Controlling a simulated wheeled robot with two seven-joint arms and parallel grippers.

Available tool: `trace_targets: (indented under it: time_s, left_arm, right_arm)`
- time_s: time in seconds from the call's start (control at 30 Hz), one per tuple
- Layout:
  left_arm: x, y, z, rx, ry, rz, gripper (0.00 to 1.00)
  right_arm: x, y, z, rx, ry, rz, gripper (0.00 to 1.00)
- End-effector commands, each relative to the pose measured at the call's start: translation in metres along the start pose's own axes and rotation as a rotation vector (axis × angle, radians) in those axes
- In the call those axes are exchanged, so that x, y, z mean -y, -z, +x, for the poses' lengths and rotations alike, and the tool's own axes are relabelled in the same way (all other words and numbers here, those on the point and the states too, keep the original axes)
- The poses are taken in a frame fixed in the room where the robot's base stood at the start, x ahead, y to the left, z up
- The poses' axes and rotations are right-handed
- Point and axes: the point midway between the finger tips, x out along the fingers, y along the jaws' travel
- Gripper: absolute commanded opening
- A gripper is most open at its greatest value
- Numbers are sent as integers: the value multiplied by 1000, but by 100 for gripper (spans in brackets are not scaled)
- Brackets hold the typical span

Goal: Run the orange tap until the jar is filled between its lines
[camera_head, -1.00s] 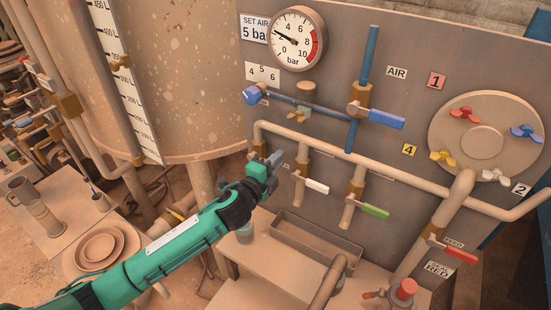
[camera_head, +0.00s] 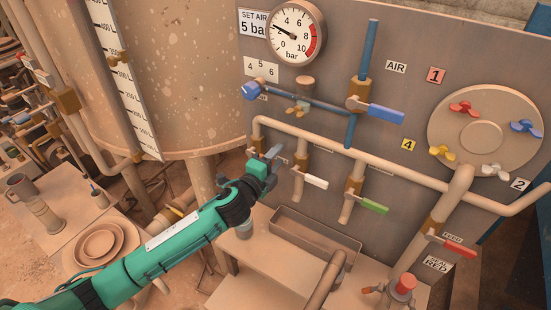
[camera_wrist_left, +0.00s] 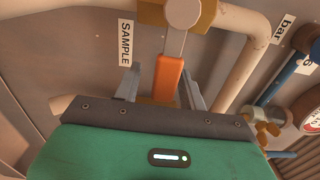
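The orange tap handle (camera_wrist_left: 168,78) shows in the left wrist view, hanging down by the SAMPLE label (camera_wrist_left: 125,42). My left gripper (camera_wrist_left: 160,88) is open, with one finger on each side of the handle and gaps visible between. In the head view my left gripper (camera_head: 272,156) is at the leftmost tap (camera_head: 257,140) on the lower pipe and hides its handle. The jar (camera_head: 244,231) seems to stand on the ledge below, mostly behind my left arm; its lines and fill level cannot be made out. My right gripper is not in view.
White (camera_head: 315,181) and green (camera_head: 374,206) tap handles sit right of the gripper on the same pipe. A trough (camera_head: 290,240) lies below them. A blue valve handle (camera_head: 386,114) and gauge (camera_head: 295,36) are above. A large tank (camera_head: 185,80) stands at the left.

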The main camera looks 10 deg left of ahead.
Motion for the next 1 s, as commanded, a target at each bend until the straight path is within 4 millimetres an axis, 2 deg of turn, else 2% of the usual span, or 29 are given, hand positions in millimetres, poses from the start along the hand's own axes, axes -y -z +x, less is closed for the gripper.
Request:
trace_targets:
  time_s: [0.17,0.27,0.37,0.8,1.0]
  left_arm:
    - [0,0,-3,0,1,-1,42]
    - [-2,0,-11,1,-1,0,42]
    - [-3,0,-26,-2,0,0,42]
    - [-4,0,-114,-1,-2,1,42]
    - [-2,0,-134,-1,-1,0,42]
  right_arm:
    - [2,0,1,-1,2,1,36]
    - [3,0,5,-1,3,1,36]
    - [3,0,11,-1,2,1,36]
    - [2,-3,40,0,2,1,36]
    - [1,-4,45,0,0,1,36]
